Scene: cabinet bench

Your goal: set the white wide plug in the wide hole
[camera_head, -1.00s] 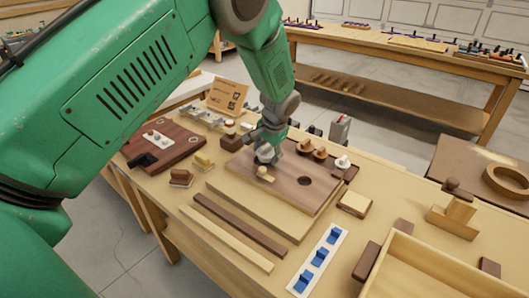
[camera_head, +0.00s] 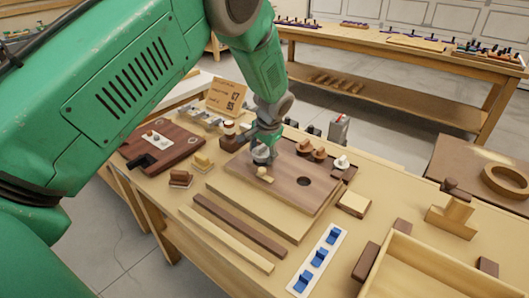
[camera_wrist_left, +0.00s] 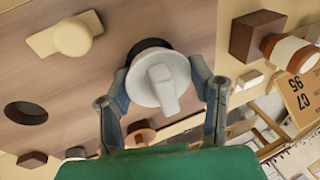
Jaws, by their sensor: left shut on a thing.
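The white wide plug (camera_wrist_left: 162,80), round with a raised grip bar, is between the fingers of my left gripper (camera_wrist_left: 163,88), which is shut on it. In the wrist view a dark round hole (camera_wrist_left: 146,48) shows partly behind the plug, which covers much of it. I cannot tell whether the plug is above it or partly in it. In the head view my left gripper (camera_head: 263,150) is low over the brown board (camera_head: 285,187), with the white plug (camera_head: 261,156) under it. Another dark hole (camera_head: 304,181) in the board is open and empty. My right gripper is not in view.
A cream knobbed piece (camera_head: 265,174) sits on the board, close to the plug. A block with a white-banded peg (camera_head: 229,133) stands behind left. Wooden knobs (camera_head: 305,147) and a white knob (camera_head: 342,162) stand along the board's far right edge.

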